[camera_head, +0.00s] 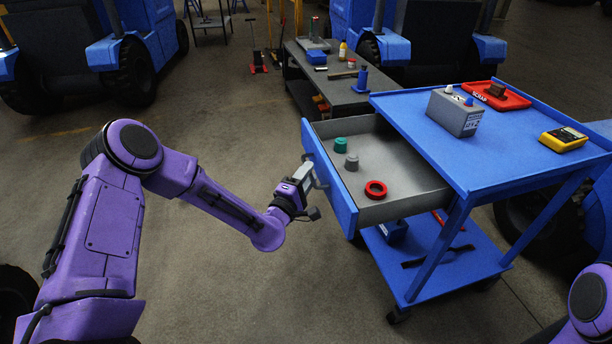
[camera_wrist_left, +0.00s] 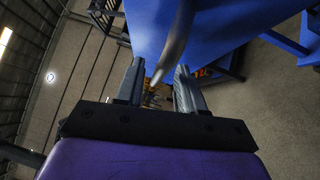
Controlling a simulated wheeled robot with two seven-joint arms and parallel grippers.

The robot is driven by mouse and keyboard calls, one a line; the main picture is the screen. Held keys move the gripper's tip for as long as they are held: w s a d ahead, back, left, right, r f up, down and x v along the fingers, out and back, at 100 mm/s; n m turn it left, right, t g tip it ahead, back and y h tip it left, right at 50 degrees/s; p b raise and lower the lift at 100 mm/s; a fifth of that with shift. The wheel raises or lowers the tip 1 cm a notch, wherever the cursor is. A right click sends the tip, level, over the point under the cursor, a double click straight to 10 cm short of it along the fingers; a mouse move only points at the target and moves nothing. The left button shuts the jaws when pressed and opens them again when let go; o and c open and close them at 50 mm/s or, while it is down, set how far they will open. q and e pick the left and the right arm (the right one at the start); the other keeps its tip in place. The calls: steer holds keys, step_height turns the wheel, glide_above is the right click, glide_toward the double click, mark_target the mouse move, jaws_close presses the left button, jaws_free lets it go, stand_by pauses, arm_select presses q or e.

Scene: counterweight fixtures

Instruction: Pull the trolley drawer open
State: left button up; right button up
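The blue trolley (camera_head: 510,150) stands at the right with its drawer (camera_head: 408,184) pulled well out toward the left. The drawer's blue front (camera_head: 328,180) faces my left arm. In the drawer lie a teal knob-like piece (camera_head: 340,145), a grey one (camera_head: 351,163) and a red ring (camera_head: 376,189). My left gripper (camera_head: 314,178) is at the drawer front. In the left wrist view, its two fingers (camera_wrist_left: 158,78) are apart, with the curved grey handle (camera_wrist_left: 177,40) running between them. A gap shows beside the handle. My right gripper is out of view.
A dark workbench (camera_head: 345,92) stands behind the drawer. The floor left of the drawer is clear.

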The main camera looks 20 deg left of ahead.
arm_select(q)
steer(key=s+f, duration=0.1)
steer(key=s, duration=0.9)
steer(key=shift+s+a+f+b, duration=0.2)
steer(key=shift+a+b, duration=0.25)
steer(key=s+f+m+g+y+p, duration=0.25)
steer(key=s+f+m+g, duration=0.6)
steer(key=f, duration=0.45)
steer(key=s+a+f+m+g+y+p, duration=0.1)
steer(key=s+a+g+p, duration=0.1)
steer(key=s, duration=0.8)
steer(key=s+a+f+m+g+y+p, duration=0.1)
steer(key=s+g+p, duration=0.3)
steer(key=s, duration=0.7)
steer(key=shift+s+a+f+m+g+y, duration=0.15)
steer(key=shift+a+f+m+g+y, duration=0.25)
steer(key=shift+f+m+g, duration=0.4)
